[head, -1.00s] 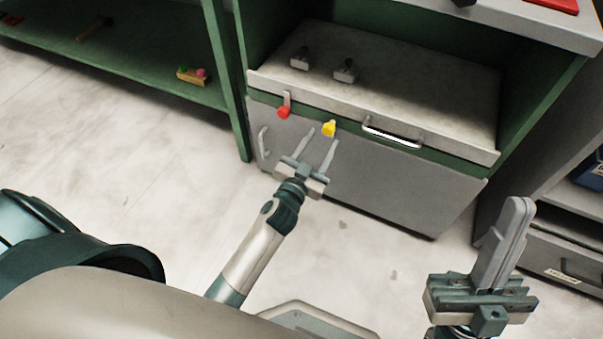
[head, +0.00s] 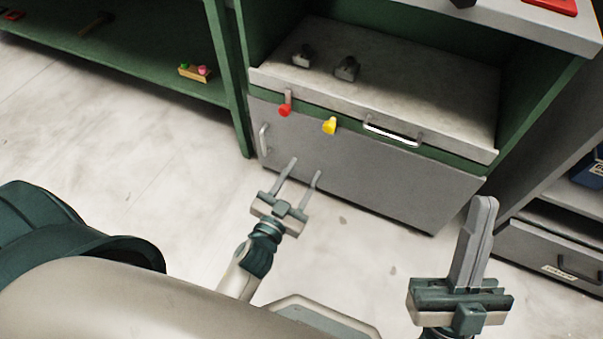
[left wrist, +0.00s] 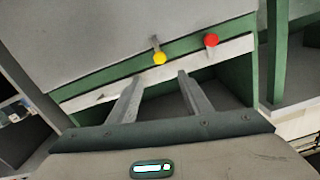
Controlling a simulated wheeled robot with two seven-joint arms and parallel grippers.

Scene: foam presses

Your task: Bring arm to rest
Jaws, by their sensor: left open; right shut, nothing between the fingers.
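My left gripper (head: 297,176) is open and empty, in front of the grey cabinet door (head: 360,180) and apart from it. Its two fingers also show in the left wrist view (left wrist: 158,88), spread with nothing between them. My right gripper (head: 484,205) is shut and empty at the lower right of the head view. A red knob (head: 285,110) and a yellow knob (head: 329,126) sit on the cabinet's front edge, beyond the left gripper. Both knobs also show in the left wrist view, the yellow one (left wrist: 159,58) left of the red one (left wrist: 211,40).
The cabinet has a metal bar handle (head: 393,134) and a grey top (head: 410,95) with two small dark fittings. A green shelf (head: 140,75) with a small wooden block (head: 195,72) stands at the left. A grey drawer (head: 555,258) is at the right. The floor (head: 150,150) between is clear.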

